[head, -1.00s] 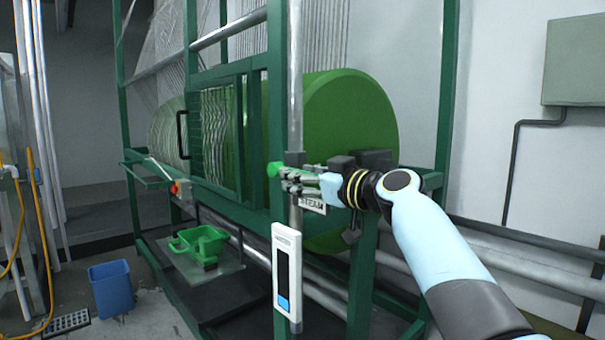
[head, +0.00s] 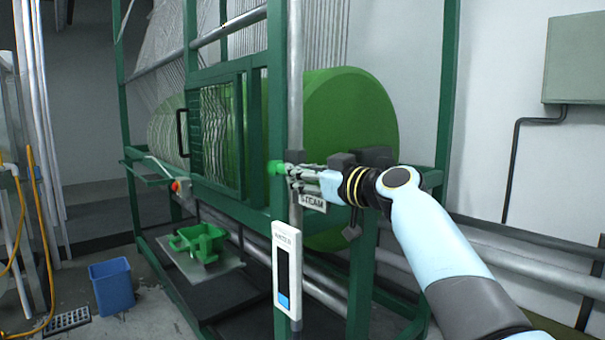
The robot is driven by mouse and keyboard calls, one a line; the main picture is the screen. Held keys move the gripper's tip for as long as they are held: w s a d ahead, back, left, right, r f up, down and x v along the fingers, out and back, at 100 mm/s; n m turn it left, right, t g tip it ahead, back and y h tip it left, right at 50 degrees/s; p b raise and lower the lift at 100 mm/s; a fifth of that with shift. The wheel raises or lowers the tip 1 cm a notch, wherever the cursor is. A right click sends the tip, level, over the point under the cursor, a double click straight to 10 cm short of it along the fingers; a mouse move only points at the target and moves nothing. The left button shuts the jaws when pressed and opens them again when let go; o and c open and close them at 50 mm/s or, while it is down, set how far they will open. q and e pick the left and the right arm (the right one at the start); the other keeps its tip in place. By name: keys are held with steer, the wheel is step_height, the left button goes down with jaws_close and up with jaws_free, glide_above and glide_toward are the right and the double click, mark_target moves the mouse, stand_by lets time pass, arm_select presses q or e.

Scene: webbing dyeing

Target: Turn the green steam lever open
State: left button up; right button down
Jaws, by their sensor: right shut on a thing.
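The green steam lever (head: 275,168) shows as a small green end just left of my right gripper's fingers, at the vertical steel pipe (head: 295,110). My right gripper (head: 292,172) reaches in from the right and is shut on the lever. The fingers and the pipe hide most of the lever, so its angle is hard to tell. A white STEAM label (head: 312,202) hangs just below the gripper, partly covered by it. My left gripper is not in view.
A green frame (head: 277,90) surrounds a large green drum (head: 350,120). A white gauge panel (head: 287,268) hangs below the gripper. A green tray part (head: 198,242) sits low at left. A blue bin (head: 112,287) stands on the floor.

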steer(key=shift+w+a+r+g+h+p, duration=0.15)
steer(key=shift+r+g+h+p, duration=0.6)
steer(key=shift+p, duration=1.8)
steer(key=shift+w+r+g+h+p, duration=0.1)
steer(key=shift+r+g+h+p, duration=0.65)
steer(key=shift+p, duration=1.75)
steer(key=shift+w+a+r+g+p, duration=0.15)
steer(key=shift+w+r+g+p, duration=0.05)
steer(key=shift+r+g+p, duration=0.5)
steer(key=shift+w+a+r+g+h, duration=0.15)
steer(key=shift+w+r+g+h, duration=0.15)
steer(key=shift+g+h, duration=0.35)
steer(key=c, duration=1.2)
jaws_free()
steer(key=shift+o, duration=0.2)
steer(key=shift+s, duration=0.1)
steer(key=v, duration=1.2)
